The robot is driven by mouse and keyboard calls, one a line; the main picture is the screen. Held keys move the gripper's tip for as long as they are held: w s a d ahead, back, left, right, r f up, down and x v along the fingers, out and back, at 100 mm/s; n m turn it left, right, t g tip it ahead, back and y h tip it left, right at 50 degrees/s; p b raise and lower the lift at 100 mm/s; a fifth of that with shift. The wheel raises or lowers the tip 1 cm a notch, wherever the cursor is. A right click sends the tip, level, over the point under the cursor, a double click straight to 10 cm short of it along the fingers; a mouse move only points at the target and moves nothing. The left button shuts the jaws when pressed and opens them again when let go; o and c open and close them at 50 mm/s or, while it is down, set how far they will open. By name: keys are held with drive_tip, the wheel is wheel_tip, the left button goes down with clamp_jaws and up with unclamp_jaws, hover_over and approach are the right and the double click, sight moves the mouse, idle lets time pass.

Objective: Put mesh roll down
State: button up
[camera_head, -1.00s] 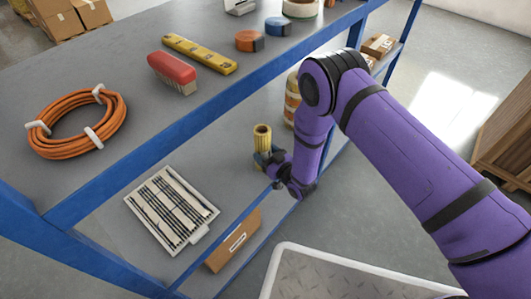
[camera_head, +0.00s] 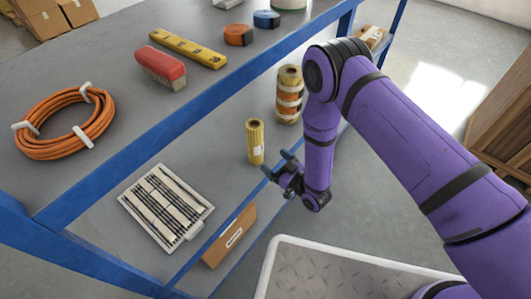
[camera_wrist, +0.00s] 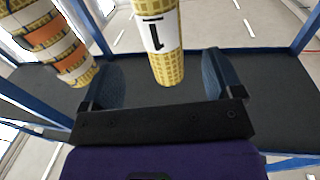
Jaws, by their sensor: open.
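The mesh roll (camera_head: 255,142), a yellow cylinder with a pale label, stands upright on the lower grey shelf. My gripper (camera_head: 277,164) is to the right of the roll, at the shelf's blue front edge, open and apart from it. In the wrist view the mesh roll (camera_wrist: 158,40) shows its label and stands ahead of the two open fingers of my gripper (camera_wrist: 160,80). Nothing is held between the fingers.
An orange-banded roll (camera_head: 289,95) stands behind on the same shelf. A tray of dark strips (camera_head: 166,209) lies to the left. The upper shelf holds an orange cable coil (camera_head: 66,123), a red brush (camera_head: 161,66) and a yellow level (camera_head: 188,48). A cardboard box (camera_head: 229,237) sits below.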

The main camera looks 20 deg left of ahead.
drive_tip(key=v, duration=0.3)
drive_tip(key=shift+s+d, duration=0.1)
drive_tip(key=shift+s, duration=0.05)
